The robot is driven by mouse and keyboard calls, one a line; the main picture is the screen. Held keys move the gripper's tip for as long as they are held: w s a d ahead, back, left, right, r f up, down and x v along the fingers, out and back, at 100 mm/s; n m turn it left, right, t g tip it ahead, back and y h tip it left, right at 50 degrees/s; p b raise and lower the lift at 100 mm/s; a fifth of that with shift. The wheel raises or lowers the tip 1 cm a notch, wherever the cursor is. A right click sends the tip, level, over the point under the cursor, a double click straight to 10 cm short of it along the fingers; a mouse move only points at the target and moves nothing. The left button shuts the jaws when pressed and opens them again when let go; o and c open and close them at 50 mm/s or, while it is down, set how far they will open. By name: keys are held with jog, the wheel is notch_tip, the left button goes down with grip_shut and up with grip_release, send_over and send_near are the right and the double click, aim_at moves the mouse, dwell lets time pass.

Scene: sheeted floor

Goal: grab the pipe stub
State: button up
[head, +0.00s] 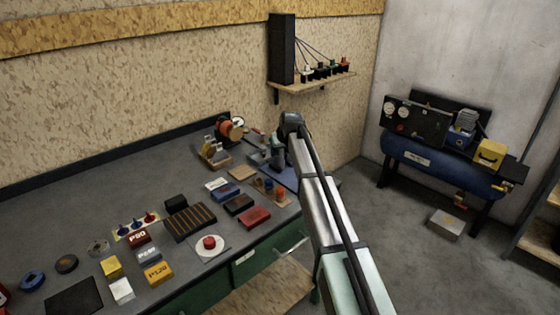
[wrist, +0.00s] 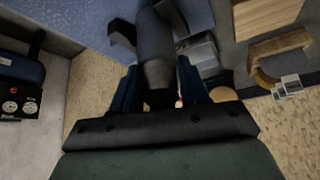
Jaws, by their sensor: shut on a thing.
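The pipe stub (wrist: 157,50) shows in the wrist view as a dark grey cylinder, running away from my gripper. My gripper (wrist: 158,80) has its two blue fingers on either side of the stub and is shut on it. The stub's near end lies between the fingers. Dark blocky parts stand close around its far end, and I cannot tell whether they touch it. In the head view my arm reaches over the right end of the workbench (head: 80,174), and it hides the fingers and the stub.
A blue mat (head: 288,178) lies at the bench's right end. Beside it are a wooden block (head: 242,173), a black box (head: 238,204) and a red box (head: 254,217). A shelf (head: 318,84) hangs above. A blue compressor (head: 435,163) stands right, beyond open floor.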

grip_shut()
jog(key=shift+r, duration=0.15)
